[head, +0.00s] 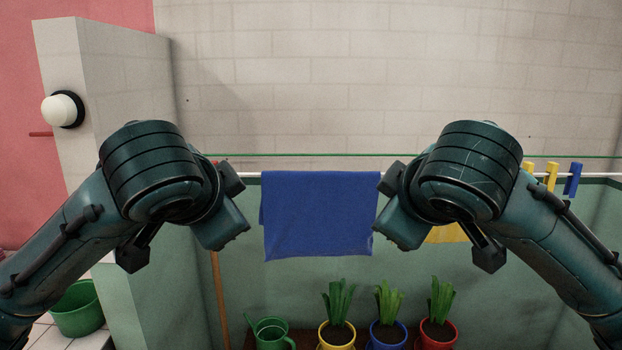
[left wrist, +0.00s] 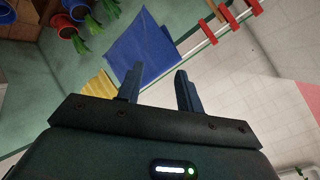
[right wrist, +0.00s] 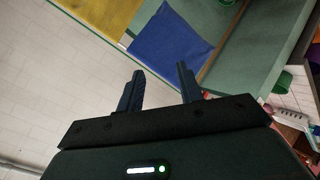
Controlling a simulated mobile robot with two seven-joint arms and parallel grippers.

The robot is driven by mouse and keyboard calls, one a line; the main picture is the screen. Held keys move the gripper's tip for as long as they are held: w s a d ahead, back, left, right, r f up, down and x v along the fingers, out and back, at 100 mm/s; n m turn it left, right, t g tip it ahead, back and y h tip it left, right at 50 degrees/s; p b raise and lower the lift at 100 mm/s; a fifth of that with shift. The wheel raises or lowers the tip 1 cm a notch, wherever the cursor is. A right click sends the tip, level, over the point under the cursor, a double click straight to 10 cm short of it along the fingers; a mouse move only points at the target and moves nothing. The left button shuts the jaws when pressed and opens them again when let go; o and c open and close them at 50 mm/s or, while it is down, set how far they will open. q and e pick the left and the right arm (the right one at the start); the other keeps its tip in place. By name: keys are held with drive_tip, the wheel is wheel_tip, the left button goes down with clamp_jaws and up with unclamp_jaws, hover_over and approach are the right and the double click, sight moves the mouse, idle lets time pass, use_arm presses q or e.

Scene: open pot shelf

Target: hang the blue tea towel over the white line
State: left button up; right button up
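The blue tea towel (head: 318,215) hangs draped over the white line (head: 250,174), its top edge along the line and its front panel hanging down, slightly skewed at the bottom. It also shows in the left wrist view (left wrist: 142,50) and in the right wrist view (right wrist: 168,42). My left gripper (left wrist: 158,84) is open and empty, apart from the towel on its left side. My right gripper (right wrist: 160,82) is open and empty, on the towel's right side. In the head view the fingertips are hidden by my wrists.
A yellow cloth (head: 446,233) hangs to the right, partly behind my right arm. Yellow and blue pegs (head: 573,180) sit on the line at far right. A green line runs behind. Below stand a green watering can (head: 270,334) and potted plants (head: 388,333).

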use_arm(q)
drive_tip(key=shift+w+f, duration=0.1)
drive_tip(key=shift+w, duration=0.05)
use_arm(e)
drive_tip(key=shift+w+f, duration=0.1)
drive_tip(key=shift+w, duration=0.05)
